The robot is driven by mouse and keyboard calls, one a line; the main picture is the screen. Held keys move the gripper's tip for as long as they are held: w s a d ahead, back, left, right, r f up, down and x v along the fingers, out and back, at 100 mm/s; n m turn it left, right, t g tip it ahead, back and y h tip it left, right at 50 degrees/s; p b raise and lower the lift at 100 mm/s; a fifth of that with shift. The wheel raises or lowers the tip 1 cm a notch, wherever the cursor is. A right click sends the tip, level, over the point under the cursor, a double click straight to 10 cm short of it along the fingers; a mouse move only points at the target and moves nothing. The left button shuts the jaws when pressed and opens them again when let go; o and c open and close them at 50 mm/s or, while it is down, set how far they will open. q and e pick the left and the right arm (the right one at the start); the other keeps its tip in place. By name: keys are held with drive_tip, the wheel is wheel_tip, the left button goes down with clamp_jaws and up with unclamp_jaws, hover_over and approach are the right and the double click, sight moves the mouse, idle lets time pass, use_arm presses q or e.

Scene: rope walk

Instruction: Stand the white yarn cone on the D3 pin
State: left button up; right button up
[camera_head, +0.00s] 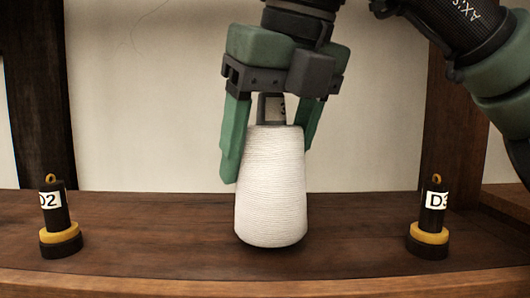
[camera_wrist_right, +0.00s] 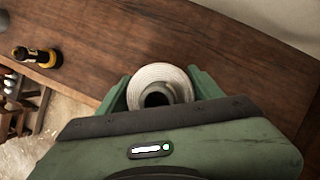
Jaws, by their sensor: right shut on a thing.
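The white yarn cone (camera_head: 270,190) hangs upright, wide end down, between the two labelled pins in the head view. My right gripper (camera_head: 268,165) is shut on it, one green finger on each side of its upper part. In the right wrist view the cone (camera_wrist_right: 160,78) shows from above, with a dark hole in its top, between the fingers (camera_wrist_right: 155,92). I cannot tell whether its base touches the shelf. The D3 pin (camera_head: 431,220) stands bare on the right, black with a yellow ring and a top loop. My left gripper is not in view.
The D2 pin (camera_head: 57,220) stands bare on the left. Both stand on a brown wooden shelf (camera_head: 150,240) with a raised front edge. Dark posts (camera_head: 38,90) rise at both sides. The shelf between the cone and D3 is clear.

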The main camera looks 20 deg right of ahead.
sight(279, 110)
drive_tip(key=shift+f+b, duration=0.5)
drive_tip(key=shift+f, duration=0.05)
drive_tip(key=o, duration=1.3)
drive_tip(key=shift+c, duration=0.2)
drive_tip(key=shift+p+v, duration=0.55)
drive_tip(key=shift+v, duration=5)
